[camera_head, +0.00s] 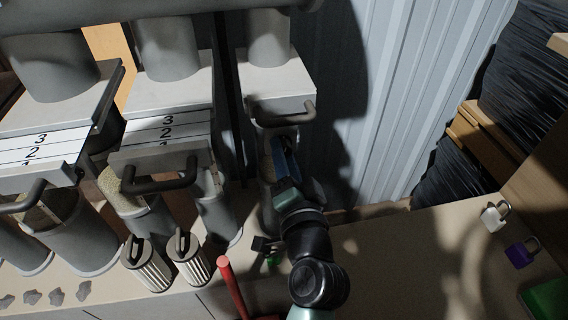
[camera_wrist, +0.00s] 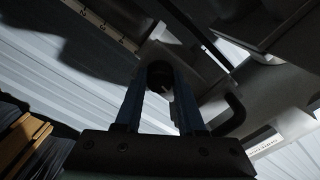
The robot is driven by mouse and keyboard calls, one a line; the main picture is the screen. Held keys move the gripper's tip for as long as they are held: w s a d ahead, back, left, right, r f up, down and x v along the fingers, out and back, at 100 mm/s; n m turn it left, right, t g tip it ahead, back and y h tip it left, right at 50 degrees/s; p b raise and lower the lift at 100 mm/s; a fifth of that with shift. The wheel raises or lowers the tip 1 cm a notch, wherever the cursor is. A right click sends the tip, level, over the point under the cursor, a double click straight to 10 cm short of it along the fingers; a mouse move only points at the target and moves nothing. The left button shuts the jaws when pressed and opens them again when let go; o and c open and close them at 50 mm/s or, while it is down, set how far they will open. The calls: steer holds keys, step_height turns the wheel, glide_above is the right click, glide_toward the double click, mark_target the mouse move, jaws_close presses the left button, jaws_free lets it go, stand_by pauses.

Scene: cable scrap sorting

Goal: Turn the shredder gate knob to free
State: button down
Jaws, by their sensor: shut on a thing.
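My gripper (camera_head: 280,148) reaches up under the right-hand gate housing (camera_head: 262,88), just below its dark bar handle (camera_head: 284,116). In the wrist view my gripper (camera_wrist: 160,82) has its two blue fingers closed on the sides of a dark round knob (camera_wrist: 158,72), which looks like the shredder gate knob. The knob sits on a pale grey part and is in shadow, so its setting cannot be read. In the head view my gripper hides the knob.
Two more gate units with numbered plates (camera_head: 165,129) and handles (camera_head: 160,184) stand to the left. Ribbed cylinders (camera_head: 150,268), a red-handled tool (camera_head: 232,285) and a black padlock (camera_head: 262,244) are near my arm. A silver padlock (camera_head: 493,216) and purple padlock (camera_head: 520,252) lie right.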

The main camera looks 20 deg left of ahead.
steer(key=shift+f+n+b, duration=0.15)
steer(key=shift+n+b, duration=0.65)
steer(key=shift+n, duration=0.3)
steer(key=c, duration=0.5)
jaws_free()
steer(key=b+v, duration=0.1)
steer(key=v, duration=1.2)
